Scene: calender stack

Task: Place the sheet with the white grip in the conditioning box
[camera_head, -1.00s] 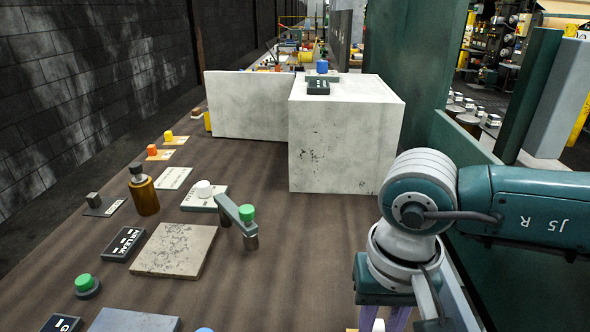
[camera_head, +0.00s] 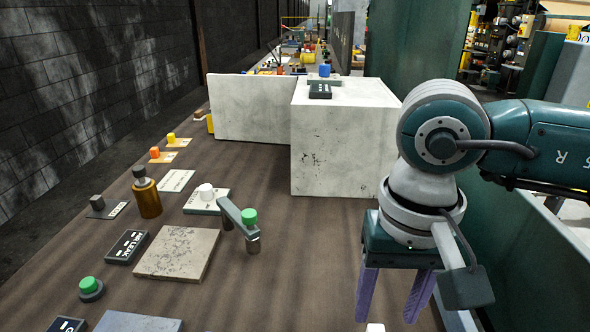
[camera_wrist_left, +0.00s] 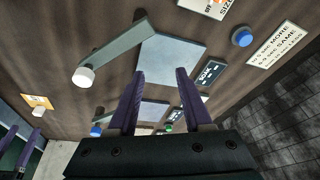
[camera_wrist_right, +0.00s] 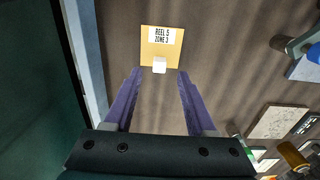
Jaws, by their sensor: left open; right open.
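A tan sheet (camera_wrist_right: 161,38) marked "REEL 5 ZONE 3" with a white block grip (camera_wrist_right: 159,65) lies flat in the right wrist view. The white grip (camera_head: 375,327) also shows at the bottom edge of the head view, its sheet out of frame. My right gripper (camera_head: 393,297) is open and empty above the table; in its wrist view the grip appears between the fingertips, apart from them. A large white box (camera_head: 340,150), likely the conditioning box, stands at the back with a white panel (camera_head: 252,108) at its left. My left gripper (camera_wrist_left: 160,75) is open and empty.
A pale sheet with a round white knob (camera_head: 206,191), a grey arm with a green knob (camera_head: 249,217), a stone-like plate (camera_head: 178,254) and a brown bottle (camera_head: 147,195) stand left. A small dark block (camera_head: 320,91) sits on the box. Table between is clear.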

